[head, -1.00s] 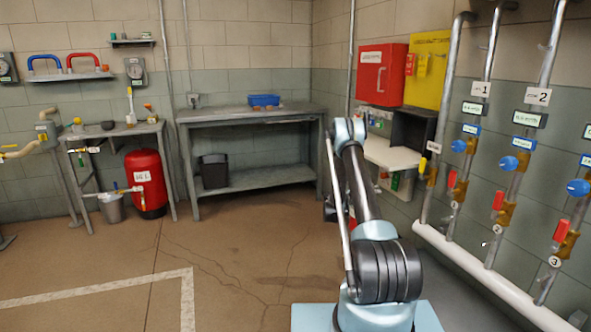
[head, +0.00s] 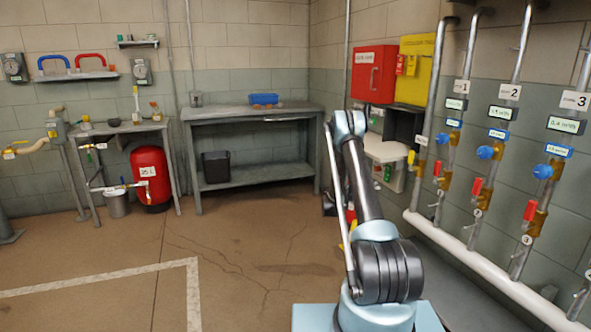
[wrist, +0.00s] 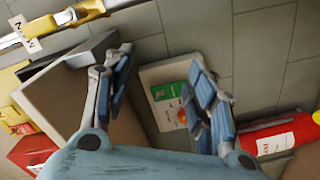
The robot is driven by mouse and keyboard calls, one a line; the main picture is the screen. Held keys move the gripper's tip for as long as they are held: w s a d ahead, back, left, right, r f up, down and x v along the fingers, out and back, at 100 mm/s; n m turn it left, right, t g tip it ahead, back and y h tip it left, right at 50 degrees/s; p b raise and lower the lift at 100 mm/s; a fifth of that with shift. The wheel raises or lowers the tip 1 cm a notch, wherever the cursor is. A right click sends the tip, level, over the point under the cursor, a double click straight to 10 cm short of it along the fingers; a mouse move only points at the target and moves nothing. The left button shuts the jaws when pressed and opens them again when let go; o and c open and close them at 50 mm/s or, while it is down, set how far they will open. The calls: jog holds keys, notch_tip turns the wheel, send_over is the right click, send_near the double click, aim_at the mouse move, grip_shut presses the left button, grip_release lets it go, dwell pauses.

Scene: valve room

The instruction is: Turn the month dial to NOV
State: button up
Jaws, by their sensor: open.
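I cannot make out a month dial or any month lettering in either view. My gripper (wrist: 165,95) is open in the wrist view, its two blue-grey fingers wide apart with nothing held between them. Behind the gap, a white and green card or panel (wrist: 160,88) with small red marks is on the grey tiled wall. In the head view a small green and white panel (head: 385,172) shows under the pale shelf (head: 387,150). My arm hides most of the gripper there.
A pale board (wrist: 70,95) is left of the fingers and a red cylinder (wrist: 285,137) right of them. Red (head: 374,73) and yellow (head: 418,68) wall boxes hang above the shelf. Valved pipes (head: 462,125) line the right wall.

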jog(key=s+r+g+y, duration=0.1)
jog(key=s+r+y, duration=0.1)
jog(key=s+r, duration=0.35)
jog(key=s+r+g+y, duration=0.1)
jog(key=s+r+y, duration=0.1)
jog(key=r, duration=0.7)
jog(key=s+a+r+y, duration=0.2)
jog(key=s+a+r, duration=0.15)
jog(key=s, duration=0.55)
jog(key=s+a+r+y, duration=0.2)
jog(key=s+r, duration=0.3)
jog(key=s, duration=0.4)
jog(key=s+a+n+g+y, duration=0.1)
jog(key=s+a+y, duration=0.15)
jog(key=s, duration=0.75)
jog(key=s+a+y, duration=0.2)
jog(key=s+a, duration=0.2)
jog(key=s, duration=0.7)
jog(key=s+a+f+y, duration=0.2)
jog(key=s+a+f, duration=0.2)
jog(key=s, duration=0.4)
jog(key=s+a+f+y, duration=0.2)
jog(key=s+a+f, duration=0.2)
jog(key=s, duration=0.4)
jog(key=shift+s+a+f+n+g, duration=0.2)
jog(key=shift+s+a+n+g, duration=0.15)
jog(key=shift+n+g, duration=0.05)
